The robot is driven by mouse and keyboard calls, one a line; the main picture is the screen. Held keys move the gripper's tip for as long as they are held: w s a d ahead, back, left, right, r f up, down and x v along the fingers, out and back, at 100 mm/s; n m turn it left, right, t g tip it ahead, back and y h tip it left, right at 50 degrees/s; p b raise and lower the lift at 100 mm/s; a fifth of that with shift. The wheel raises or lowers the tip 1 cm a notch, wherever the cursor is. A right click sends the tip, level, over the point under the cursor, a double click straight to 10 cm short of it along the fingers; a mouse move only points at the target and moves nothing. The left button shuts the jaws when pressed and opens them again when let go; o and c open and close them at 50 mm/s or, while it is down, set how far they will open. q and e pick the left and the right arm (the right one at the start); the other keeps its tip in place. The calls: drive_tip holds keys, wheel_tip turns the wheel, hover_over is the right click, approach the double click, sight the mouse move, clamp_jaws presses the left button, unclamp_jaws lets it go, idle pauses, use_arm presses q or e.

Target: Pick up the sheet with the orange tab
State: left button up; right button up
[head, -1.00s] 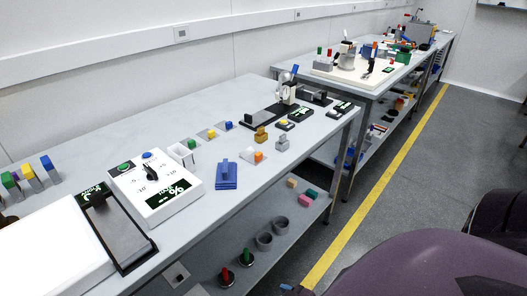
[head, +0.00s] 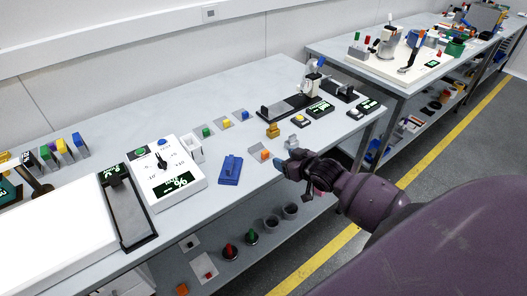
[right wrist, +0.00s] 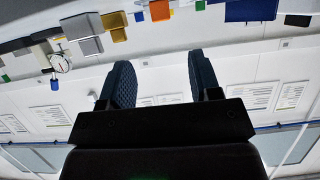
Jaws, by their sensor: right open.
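I cannot make out for certain a sheet with an orange tab. A small orange piece (head: 265,155) sits by a pale plate near the table's front edge; an orange piece also shows in the right wrist view (right wrist: 195,18). My right gripper (head: 281,161) is just right of that piece in the head view, at the front edge of the table. Its two dark blue fingers (right wrist: 157,87) are apart with nothing between them. My left gripper is not in view.
A blue block with a handle (head: 230,170) lies left of the orange piece, and a brass block (head: 273,131) behind it. A white control box (head: 180,185), a dark tray (head: 128,215) and a bright white panel (head: 55,235) fill the left. A shelf (head: 225,270) runs below.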

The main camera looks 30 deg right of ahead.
sight(265, 151)
drive_tip(key=shift+x, duration=4.65)
drive_tip(key=shift+a, duration=0.1)
drive_tip(key=shift+s, duration=0.1)
drive_tip(key=c, duration=1)
